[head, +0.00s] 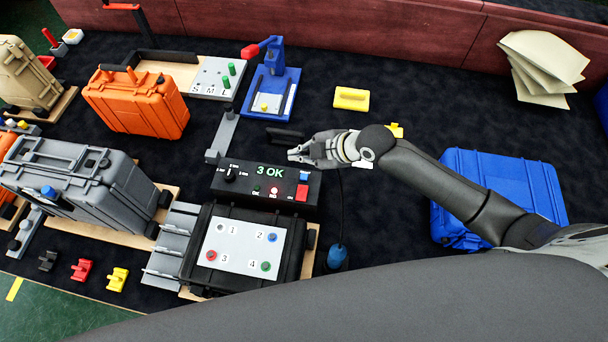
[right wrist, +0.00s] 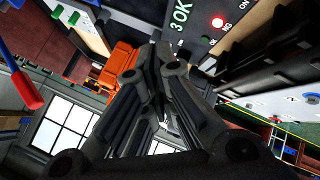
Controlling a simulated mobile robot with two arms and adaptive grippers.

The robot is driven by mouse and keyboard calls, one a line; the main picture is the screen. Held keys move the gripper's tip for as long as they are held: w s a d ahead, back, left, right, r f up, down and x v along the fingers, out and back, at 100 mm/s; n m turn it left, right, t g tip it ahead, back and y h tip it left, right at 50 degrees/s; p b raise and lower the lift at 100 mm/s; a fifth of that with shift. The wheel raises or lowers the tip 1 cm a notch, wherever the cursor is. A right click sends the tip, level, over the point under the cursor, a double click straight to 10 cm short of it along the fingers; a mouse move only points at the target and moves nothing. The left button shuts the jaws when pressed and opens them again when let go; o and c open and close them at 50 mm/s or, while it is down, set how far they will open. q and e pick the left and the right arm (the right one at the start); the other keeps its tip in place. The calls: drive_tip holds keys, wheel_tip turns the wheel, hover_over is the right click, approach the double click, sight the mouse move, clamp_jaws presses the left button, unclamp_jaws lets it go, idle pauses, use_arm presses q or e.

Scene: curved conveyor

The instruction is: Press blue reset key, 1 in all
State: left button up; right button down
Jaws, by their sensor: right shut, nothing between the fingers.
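A black control box (head: 230,198) stands left of centre in the head view, with a green "3 OK" display and a lit red lamp (head: 274,190). A small blue key (head: 304,177) sits at its right end, above a red key (head: 300,194). My right gripper (head: 292,155) is shut and empty, just behind and above the box's right end, apart from the blue key in the picture. The right wrist view shows its closed fingers (right wrist: 152,75) and part of the box's display (right wrist: 182,25); I cannot make out the blue key there. My left gripper is not in view.
A black case (head: 195,260) with a numbered plate lies in front of the box. A blue press fixture (head: 270,95) stands behind, with a yellow block (head: 351,98) to its right. A blue case (head: 500,190) lies right. Dark mat between is mostly clear.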

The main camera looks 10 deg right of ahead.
wheel_tip(320, 180, down, 3)
drive_tip(key=b, duration=0.6)
hover_over(302, 179)
wheel_tip(302, 179, down, 4)
drive_tip(key=shift+f, duration=0.1)
drive_tip(key=shift+f+b, duration=0.45)
drive_tip(key=shift+f, duration=0.15)
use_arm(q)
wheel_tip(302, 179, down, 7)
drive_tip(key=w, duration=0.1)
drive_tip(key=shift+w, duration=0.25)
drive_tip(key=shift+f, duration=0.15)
use_arm(e)
drive_tip(key=shift+f, duration=0.15)
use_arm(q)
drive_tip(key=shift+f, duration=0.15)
use_arm(e)
drive_tip(key=shift+f, duration=0.3)
